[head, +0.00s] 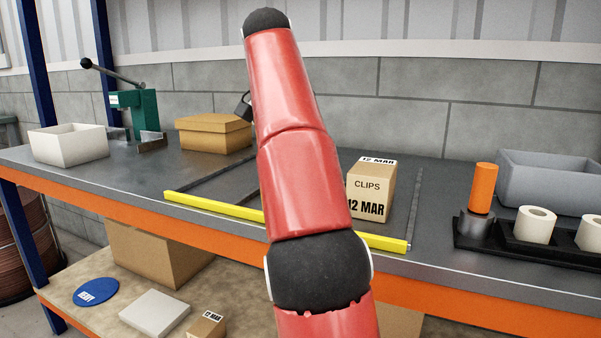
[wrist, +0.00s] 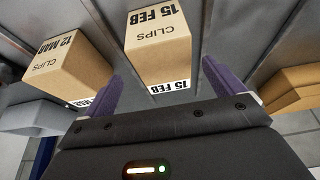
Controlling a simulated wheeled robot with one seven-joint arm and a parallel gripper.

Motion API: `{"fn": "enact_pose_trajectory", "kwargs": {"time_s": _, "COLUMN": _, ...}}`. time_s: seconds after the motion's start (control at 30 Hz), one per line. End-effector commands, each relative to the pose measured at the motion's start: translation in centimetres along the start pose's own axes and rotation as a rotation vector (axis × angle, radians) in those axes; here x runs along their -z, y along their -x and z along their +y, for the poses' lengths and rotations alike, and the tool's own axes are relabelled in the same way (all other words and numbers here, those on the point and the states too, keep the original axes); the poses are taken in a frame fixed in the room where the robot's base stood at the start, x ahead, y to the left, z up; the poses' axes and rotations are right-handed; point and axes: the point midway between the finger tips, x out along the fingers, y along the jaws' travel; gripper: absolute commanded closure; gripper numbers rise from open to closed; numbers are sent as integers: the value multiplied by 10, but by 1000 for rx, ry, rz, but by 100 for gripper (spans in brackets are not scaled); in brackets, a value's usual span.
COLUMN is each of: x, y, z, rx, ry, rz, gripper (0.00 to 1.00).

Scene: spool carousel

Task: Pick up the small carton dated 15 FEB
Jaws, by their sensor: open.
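The small carton dated 15 FEB (wrist: 158,52), a brown box marked CLIPS with white date labels, stands on the dark bench top in the wrist view. In the head view my arm hides it. My gripper (wrist: 164,75) is open, with one purple finger to each side of the carton's lower end in the picture. I see gaps between fingers and carton; how deep it sits between them I cannot tell. A similar CLIPS carton dated 12 MAR (head: 370,192) stands close by; in the wrist view it also shows (wrist: 65,68), left of the left finger.
A yellow strip (head: 215,206) runs along the bench's front edge. A brown lidded box (head: 215,134), a white bin (head: 68,146) and a green press (head: 140,108) stand left. A grey bin (head: 550,180) and a black tray (head: 515,246) holding rolls stand right. Another 12 MAR carton (head: 206,326) lies below.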

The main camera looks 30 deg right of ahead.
Motion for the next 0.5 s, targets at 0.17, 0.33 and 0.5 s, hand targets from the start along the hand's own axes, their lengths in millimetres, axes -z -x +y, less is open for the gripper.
{"fn": "enact_pose_trajectory", "kwargs": {"time_s": 0.17, "x": 0, "y": -14, "z": 0, "rx": -1, "ry": 1, "rz": -2, "gripper": 6}}
{"fn": "enact_pose_trajectory", "kwargs": {"time_s": 0.33, "x": 0, "y": -24, "z": 0, "rx": -1, "ry": 1, "rz": -1, "gripper": 6}}
{"fn": "enact_pose_trajectory", "kwargs": {"time_s": 0.5, "x": 0, "y": -42, "z": -3, "rx": -1, "ry": 2, "rz": -3, "gripper": 6}}
